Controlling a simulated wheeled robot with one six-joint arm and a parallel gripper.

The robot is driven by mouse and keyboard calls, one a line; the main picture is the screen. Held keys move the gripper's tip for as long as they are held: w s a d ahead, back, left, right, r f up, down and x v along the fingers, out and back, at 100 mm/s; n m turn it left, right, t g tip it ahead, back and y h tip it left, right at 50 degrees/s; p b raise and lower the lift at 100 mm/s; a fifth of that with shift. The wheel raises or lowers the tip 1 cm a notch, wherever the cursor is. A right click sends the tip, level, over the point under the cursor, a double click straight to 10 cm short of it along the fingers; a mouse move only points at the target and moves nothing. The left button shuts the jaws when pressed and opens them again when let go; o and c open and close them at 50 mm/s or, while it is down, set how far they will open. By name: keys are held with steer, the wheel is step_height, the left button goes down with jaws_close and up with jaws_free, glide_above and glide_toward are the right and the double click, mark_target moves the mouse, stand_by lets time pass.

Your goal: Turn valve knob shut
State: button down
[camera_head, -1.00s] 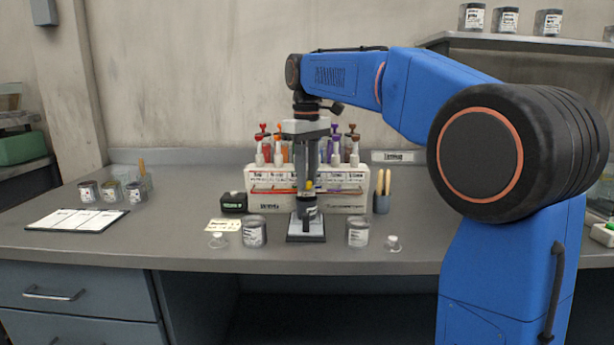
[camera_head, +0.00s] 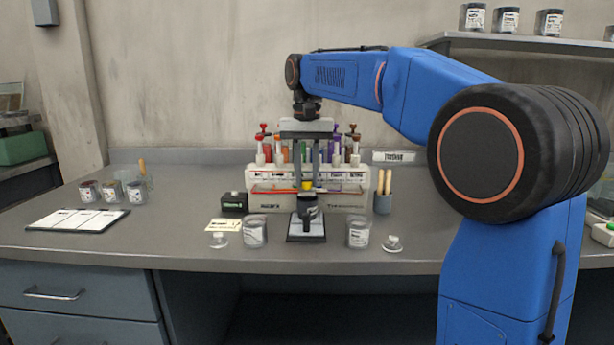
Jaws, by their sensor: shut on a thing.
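A small dark valve body (camera_head: 306,206) stands upright on a grey base plate (camera_head: 306,237) at the front middle of the bench. A small yellow knob (camera_head: 307,186) sits on its top. My gripper (camera_head: 307,183) points straight down from above, with one finger on each side of the yellow knob, and is shut on it. The two fingers show side by side. The fine contact and any marking on the knob are too small to tell.
A white rack (camera_head: 262,197) with several coloured tubes stands close behind the valve. Glass jars flank it left (camera_head: 254,231) and right (camera_head: 358,233). A black box (camera_head: 234,203) and a cup of sticks (camera_head: 383,202) stand nearby. A clipboard (camera_head: 78,220) lies left.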

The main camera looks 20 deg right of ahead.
steer(key=shift+m, duration=0.9)
steer(key=c, duration=2.5)
jaws_free()
steer(key=shift+r, duration=0.1)
steer(key=shift+c, duration=0.2)
jaws_close()
steer(key=o, duration=1.1)
jaws_free()
steer(key=shift+c, duration=0.2)
